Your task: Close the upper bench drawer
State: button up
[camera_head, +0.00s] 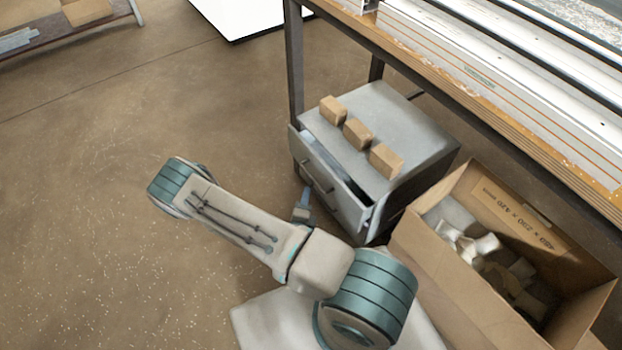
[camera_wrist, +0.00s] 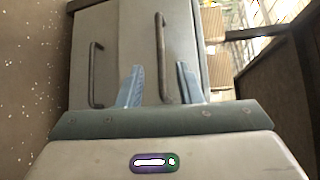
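The grey bench drawer unit (camera_head: 400,105) stands on the floor under the bench. Its upper drawer (camera_head: 328,185) is partly open, with a gap behind its front panel. In the wrist view, which is turned sideways, two drawer fronts with dark bar handles show. The upper drawer's handle (camera_wrist: 161,55) is on the right, and the lower one's handle (camera_wrist: 94,75) is on the left. My gripper (camera_wrist: 160,85) is open, its two blue fingers apart on either side of the upper handle in that view. I cannot tell whether they touch it. In the head view my gripper (camera_head: 303,208) is mostly hidden by my arm.
Several small wooden blocks (camera_head: 357,133) sit on top of the unit. An open cardboard box (camera_head: 450,290) with packing material stands to its right. The bench (camera_head: 480,100) overhangs, with a dark leg (camera_head: 294,65) behind the unit. Floor on the left is clear.

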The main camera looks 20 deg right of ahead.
aim_at(311, 176)
jog(key=b+x, duration=0.2)
jog(key=x, duration=0.7)
jog(key=shift+w+d+f+b, duration=0.1)
jog(key=shift+w+d+b, duration=0.1)
jog(key=shift+w+b, duration=0.1)
jog(key=shift+s, duration=0.1)
grip_shut()
